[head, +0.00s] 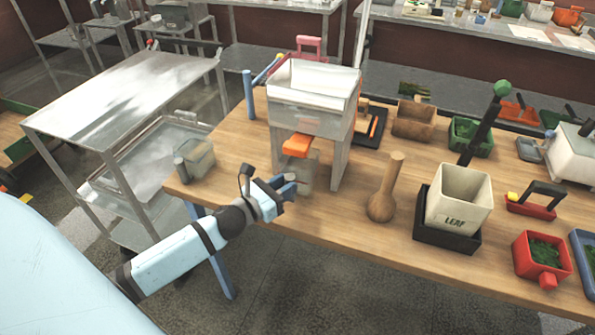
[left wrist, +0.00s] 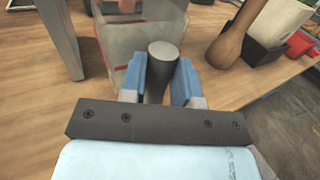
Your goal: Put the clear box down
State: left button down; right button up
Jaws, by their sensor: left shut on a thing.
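The clear box (head: 305,172) is under the white powder filler (head: 312,118), between its legs, below an orange slide (head: 297,145). My left gripper (head: 284,187) is at the near side of the box. In the left wrist view its two blue fingers (left wrist: 159,85) are shut on the box's grey round handle (left wrist: 162,62). The clear box (left wrist: 117,45) shows behind the handle there, with a red line on its wall. The box looks upright, at or close to the tabletop; I cannot tell whether its base touches. My right gripper is not in view.
A second clear box with a grey knob (head: 199,158) stands on the wooden table (head: 330,212) at the left end. A wooden pestle-like tool (head: 384,195) and a cream LEAF bin (head: 459,198) stand to the right. The table's front edge is clear near my arm.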

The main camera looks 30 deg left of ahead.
aim_at(296, 165)
pick_arm(q)
jog(key=w, duration=0.2)
jog(key=w+a, duration=0.1)
jog(key=w, duration=0.2)
jog(key=w+p, duration=0.1)
jog(key=w, duration=0.1)
jog(key=shift+w+a, duration=0.35)
jog(key=shift+w, duration=0.05)
notch_tip(296, 165, down, 4)
jog(key=shift+r, duration=0.25)
jog(key=shift+f, duration=0.2)
jog(key=c, duration=0.9)
grip_release()
jog(key=shift+o, duration=0.2)
jog(key=shift+r, duration=0.1)
